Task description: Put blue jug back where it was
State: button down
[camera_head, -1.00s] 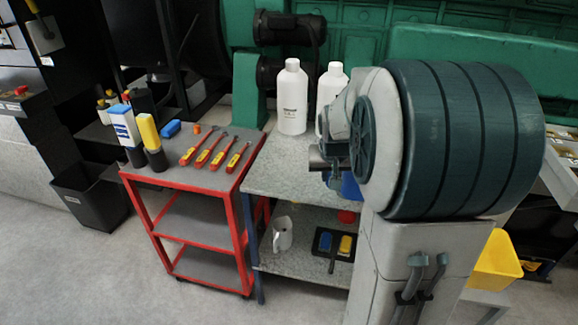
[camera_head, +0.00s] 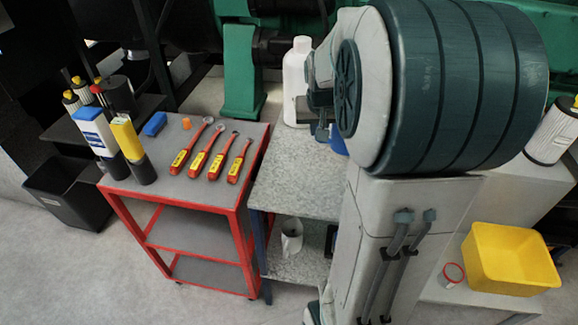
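A small patch of blue (camera_head: 338,141) shows just left of my arm, above the grey speckled table (camera_head: 297,185). It may be the blue jug, but my arm hides most of it. A tall white bottle (camera_head: 296,80) stands at the back of the tabletop, partly behind my arm.
A red cart (camera_head: 205,195) on the left carries several red-and-yellow tools (camera_head: 210,152), a blue block (camera_head: 155,124) and brush-like items. A black bin (camera_head: 68,192) stands left of it. A yellow bin (camera_head: 511,257) and a red-rimmed cup (camera_head: 452,274) are at right. Floor in front is clear.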

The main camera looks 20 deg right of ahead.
jog(key=shift+w+a+f, duration=0.3)
jog(key=shift+a+f, duration=1.4)
jog(key=shift+a, duration=0.05)
jog(key=shift+w+a+f, duration=0.25)
jog(key=shift+a+f, duration=1.5)
jog(key=shift+a, duration=0.05)
jog(key=shift+w+a+f, duration=0.3)
jog(key=shift+a+f, duration=1.4)
jog(key=shift+a, duration=0.05)
jog(key=shift+f+b, duration=0.25)
jog(key=shift+b, duration=0.1)
jog(key=c, duration=1.4)
grip_release()
jog(key=shift+r, duration=0.1)
jog(key=shift+c, duration=0.2)
jog(key=shift+r, duration=0.1)
